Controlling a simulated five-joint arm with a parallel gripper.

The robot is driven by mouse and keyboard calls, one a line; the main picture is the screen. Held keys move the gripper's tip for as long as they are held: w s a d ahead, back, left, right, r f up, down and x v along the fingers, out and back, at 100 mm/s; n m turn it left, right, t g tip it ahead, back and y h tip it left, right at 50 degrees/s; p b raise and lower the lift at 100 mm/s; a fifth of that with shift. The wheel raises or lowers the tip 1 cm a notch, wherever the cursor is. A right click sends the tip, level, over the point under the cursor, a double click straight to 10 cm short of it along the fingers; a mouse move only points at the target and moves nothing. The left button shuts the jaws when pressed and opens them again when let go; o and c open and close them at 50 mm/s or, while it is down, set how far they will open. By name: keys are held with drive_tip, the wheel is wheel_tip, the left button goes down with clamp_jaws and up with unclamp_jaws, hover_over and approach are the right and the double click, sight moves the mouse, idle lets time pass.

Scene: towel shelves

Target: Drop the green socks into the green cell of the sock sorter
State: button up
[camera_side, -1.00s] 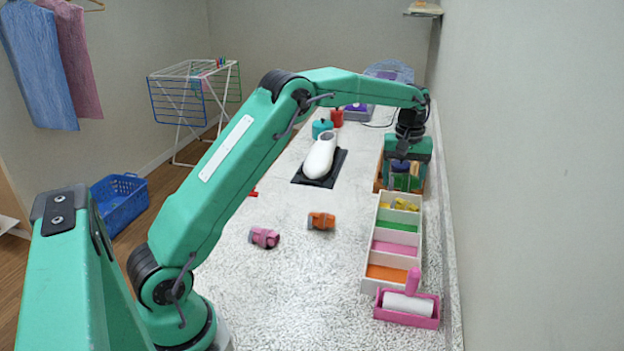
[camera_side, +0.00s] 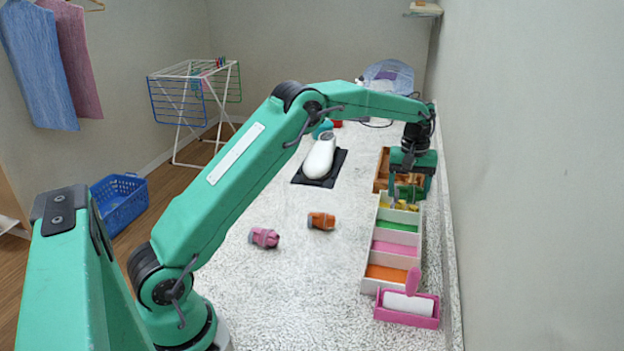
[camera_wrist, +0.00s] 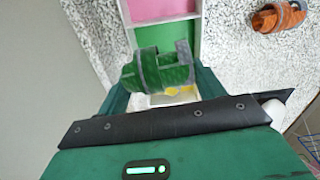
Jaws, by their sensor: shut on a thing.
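My gripper (camera_side: 406,196) is shut on the rolled green socks (camera_wrist: 157,71), which have grey bands. It holds them above the far, yellow end of the white sock sorter (camera_side: 367,271). In the side view the fingers partly hide the socks. The sorter runs from a yellow cell with yellow socks (camera_side: 412,206) at the far end, through the green cell (camera_side: 398,226) and the pink cell (camera_side: 395,248), to the orange cell (camera_side: 387,272). In the wrist view the socks cover part of the sorter, and the green cell (camera_wrist: 177,37) shows just beyond them.
Orange socks (camera_side: 321,221) and pink socks (camera_side: 264,237) lie on the speckled counter left of the sorter. A pink lint roller tray (camera_side: 408,318) stands at its near end, a wooden box (camera_side: 381,172) behind it. A wall runs close along the right.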

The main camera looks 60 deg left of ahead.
sight(407, 198)
drive_tip(key=shift+f, duration=1.55)
drive_tip(key=o, duration=1)
drive_tip(key=shift+o, duration=0.2)
drive_tip(key=shift+r, duration=0.1)
drive_tip(key=shift+r, duration=3.8)
drive_tip(key=shift+r, duration=0.1)
